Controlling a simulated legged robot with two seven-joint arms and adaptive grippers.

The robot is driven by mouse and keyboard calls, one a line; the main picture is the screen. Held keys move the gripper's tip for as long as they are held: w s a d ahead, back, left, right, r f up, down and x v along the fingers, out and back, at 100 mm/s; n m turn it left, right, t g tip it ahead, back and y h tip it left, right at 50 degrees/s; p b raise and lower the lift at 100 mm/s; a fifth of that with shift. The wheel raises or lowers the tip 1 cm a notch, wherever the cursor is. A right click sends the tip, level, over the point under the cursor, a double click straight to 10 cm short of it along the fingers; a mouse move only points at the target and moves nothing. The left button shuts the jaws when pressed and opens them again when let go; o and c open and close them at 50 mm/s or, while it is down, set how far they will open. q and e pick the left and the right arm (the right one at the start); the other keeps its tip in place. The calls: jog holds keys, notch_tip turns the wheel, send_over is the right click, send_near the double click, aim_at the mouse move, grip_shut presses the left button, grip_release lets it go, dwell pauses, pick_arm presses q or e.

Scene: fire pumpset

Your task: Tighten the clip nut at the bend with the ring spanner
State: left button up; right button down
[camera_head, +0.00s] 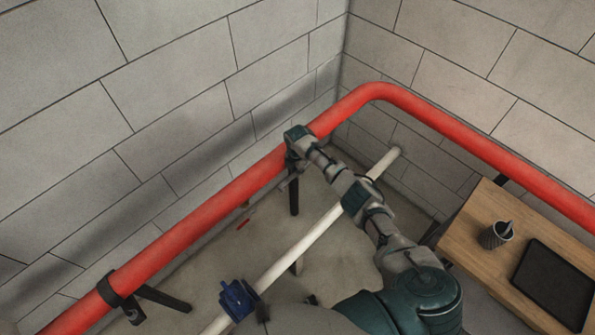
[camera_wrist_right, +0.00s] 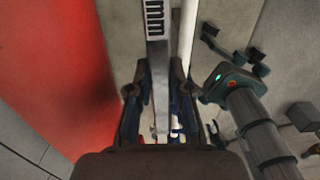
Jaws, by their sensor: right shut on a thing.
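The red pipe (camera_head: 205,215) runs along the left wall and bends at the corner (camera_head: 372,92). My right gripper (camera_head: 291,165) is at this pipe, a little before the bend. The clip and nut there are hidden behind the gripper in the head view; a dark support post (camera_head: 294,198) shows below it. The red pipe (camera_wrist_right: 65,70) fills the left side. My left gripper is not in view.
A white pipe (camera_head: 312,235) with a blue fitting (camera_head: 238,299) runs below the red one. Another black clip (camera_head: 118,291) holds the red pipe at lower left. A wooden table (camera_head: 470,235) at right bears a cup (camera_head: 496,236) and a black tray (camera_head: 541,247).

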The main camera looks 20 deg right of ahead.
jog(key=shift+f+b, duration=0.5)
jog(key=shift+f, duration=0.15)
jog(key=shift+s+r+p, duration=0.1)
jog(key=shift+p, duration=0.2)
jog(key=shift+s+d+n, duration=0.2)
jog(key=shift+n, duration=0.1)
dwell(0.3)
jog(key=shift+r+p, duration=0.15)
jog(key=shift+p, duration=0.25)
jog(key=shift+r+p, duration=2.2)
jog(key=shift+r, duration=0.2)
